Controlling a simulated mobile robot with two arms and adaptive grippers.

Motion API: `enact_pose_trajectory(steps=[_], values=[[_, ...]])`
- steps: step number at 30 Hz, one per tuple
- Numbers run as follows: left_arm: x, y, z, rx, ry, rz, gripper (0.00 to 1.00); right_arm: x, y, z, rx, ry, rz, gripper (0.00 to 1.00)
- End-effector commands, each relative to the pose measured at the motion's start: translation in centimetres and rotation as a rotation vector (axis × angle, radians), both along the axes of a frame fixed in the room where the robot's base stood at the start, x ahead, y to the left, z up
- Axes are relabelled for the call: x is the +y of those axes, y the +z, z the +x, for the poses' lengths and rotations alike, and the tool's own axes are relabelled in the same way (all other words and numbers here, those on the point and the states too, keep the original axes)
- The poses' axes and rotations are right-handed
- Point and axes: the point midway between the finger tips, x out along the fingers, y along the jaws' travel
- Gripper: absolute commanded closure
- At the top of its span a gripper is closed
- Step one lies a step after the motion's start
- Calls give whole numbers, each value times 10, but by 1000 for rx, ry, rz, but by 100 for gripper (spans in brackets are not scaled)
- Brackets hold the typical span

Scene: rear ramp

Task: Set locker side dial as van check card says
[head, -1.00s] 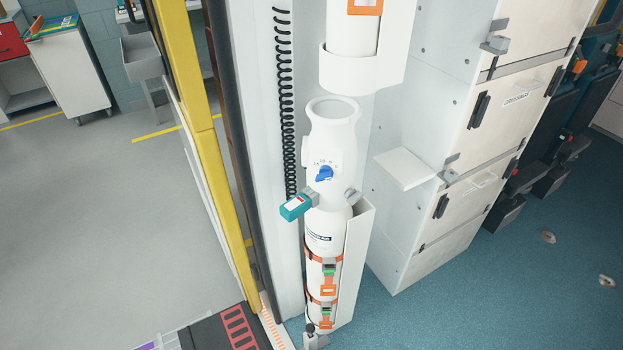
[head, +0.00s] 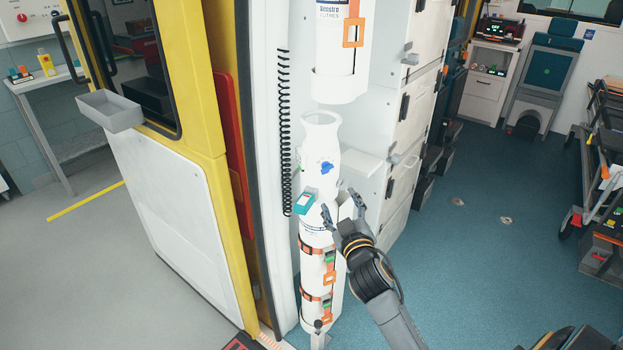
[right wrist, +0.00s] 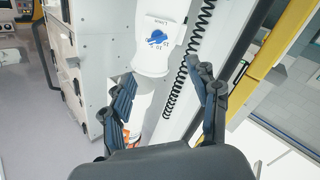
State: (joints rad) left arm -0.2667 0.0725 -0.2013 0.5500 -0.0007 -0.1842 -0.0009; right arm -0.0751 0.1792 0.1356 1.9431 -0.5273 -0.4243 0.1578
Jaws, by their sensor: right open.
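A blue dial (head: 326,168) sits on the neck of a white cylinder (head: 322,190) strapped upright beside the locker doors. It also shows in the right wrist view (right wrist: 156,38), with small numbers around it that are too small to read surely. My right gripper (head: 341,206) is open and empty, just below and to the right of the dial in the head view, apart from it. In the right wrist view its spread fingers (right wrist: 163,82) frame the cylinder below the dial. I cannot make out a check card. My left gripper is not in view.
A teal box with a white face (head: 305,203) juts from the cylinder's left side. A black coiled cord (head: 284,130) hangs to the left. White locker doors (head: 405,120) stand to the right.

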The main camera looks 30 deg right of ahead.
Motion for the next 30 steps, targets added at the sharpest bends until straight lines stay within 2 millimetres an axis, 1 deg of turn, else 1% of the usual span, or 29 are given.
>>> enact_pose_trajectory(steps=[2, 5, 8, 15, 21, 25, 30], values=[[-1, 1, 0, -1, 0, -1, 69, -2, 7, 2, -11, -3, -5, 40], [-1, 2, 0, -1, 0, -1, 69, -5, 7, 11, -11, -3, -6, 40], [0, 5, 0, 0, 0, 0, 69, -11, 8, 27, -11, -3, -6, 40], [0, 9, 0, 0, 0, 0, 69, -26, 8, 71, -11, -2, -4, 40], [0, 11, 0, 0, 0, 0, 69, -37, 8, 103, -10, -2, -3, 40], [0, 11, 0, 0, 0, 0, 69, -42, 6, 118, -10, -2, -3, 40], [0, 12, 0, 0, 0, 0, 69, -46, 6, 128, -10, -2, -3, 40]])
